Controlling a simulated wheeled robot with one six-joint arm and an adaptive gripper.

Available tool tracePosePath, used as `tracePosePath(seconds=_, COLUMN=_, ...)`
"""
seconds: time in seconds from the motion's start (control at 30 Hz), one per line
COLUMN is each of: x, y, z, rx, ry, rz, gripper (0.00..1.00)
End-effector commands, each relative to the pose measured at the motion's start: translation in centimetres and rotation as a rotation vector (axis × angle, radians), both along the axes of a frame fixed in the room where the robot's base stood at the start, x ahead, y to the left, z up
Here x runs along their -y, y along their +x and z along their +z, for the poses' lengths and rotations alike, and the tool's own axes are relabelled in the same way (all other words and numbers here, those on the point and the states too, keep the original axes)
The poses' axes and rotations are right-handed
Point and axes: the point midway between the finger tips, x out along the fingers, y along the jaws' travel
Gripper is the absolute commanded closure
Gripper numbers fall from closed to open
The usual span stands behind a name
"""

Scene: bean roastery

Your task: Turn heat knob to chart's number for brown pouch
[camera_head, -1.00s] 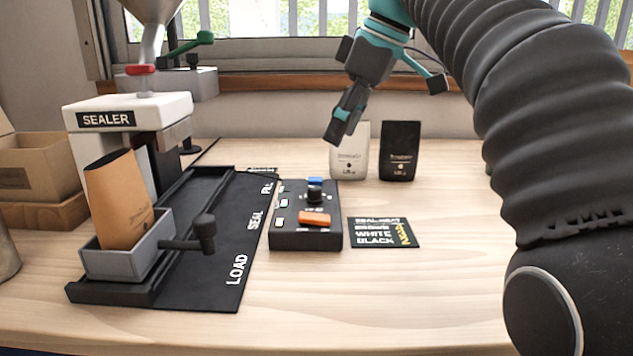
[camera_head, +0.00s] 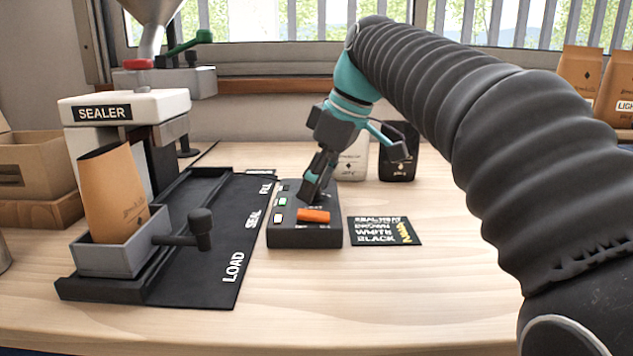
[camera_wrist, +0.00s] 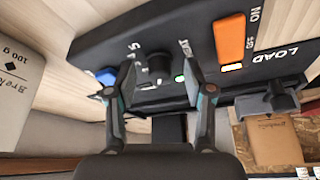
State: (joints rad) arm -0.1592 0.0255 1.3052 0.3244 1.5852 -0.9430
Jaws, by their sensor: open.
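The heat knob (camera_wrist: 158,65) is a dark upright knob on the black control box (camera_head: 300,241). My gripper (camera_head: 311,192) is tilted down over the back of the box and hides the knob in the head view. In the wrist view my gripper (camera_wrist: 163,78) is open, with one finger on each side of the knob; contact is unclear. The chart (camera_head: 384,231) lies right of the box, listing brown, white and black; its yellow numbers are too small to read. The brown pouch (camera_head: 114,190) stands tilted in the grey holder (camera_head: 115,255) at the sealer.
An orange switch (camera_head: 314,215) is at the box's front, and a blue button (camera_wrist: 107,75) is beside the knob. The sealer (camera_head: 125,108) and its black track are left. A white pouch (camera_head: 352,160) and black pouch (camera_head: 398,168) stand behind. The front table is clear.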

Motion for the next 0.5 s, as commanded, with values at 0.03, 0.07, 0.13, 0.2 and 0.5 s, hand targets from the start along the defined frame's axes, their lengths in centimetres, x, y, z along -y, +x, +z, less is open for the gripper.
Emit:
tracePosePath(seconds=0.03, x=0.01, y=0.00, z=0.02, rx=0.000, ry=0.000, rz=0.000, gripper=0.47)
tracePosePath(seconds=0.07, x=0.01, y=0.00, z=0.02, rx=0.000, ry=0.000, rz=0.000, gripper=0.50)
tracePosePath(seconds=0.13, x=0.01, y=0.00, z=0.03, rx=0.000, ry=0.000, rz=0.000, gripper=0.67)
tracePosePath(seconds=0.2, x=0.01, y=0.00, z=0.03, rx=0.000, ry=0.000, rz=0.000, gripper=0.85)
tracePosePath(seconds=0.5, x=0.01, y=-0.01, z=0.03, rx=-0.001, ry=0.000, rz=-0.007, gripper=1.00)
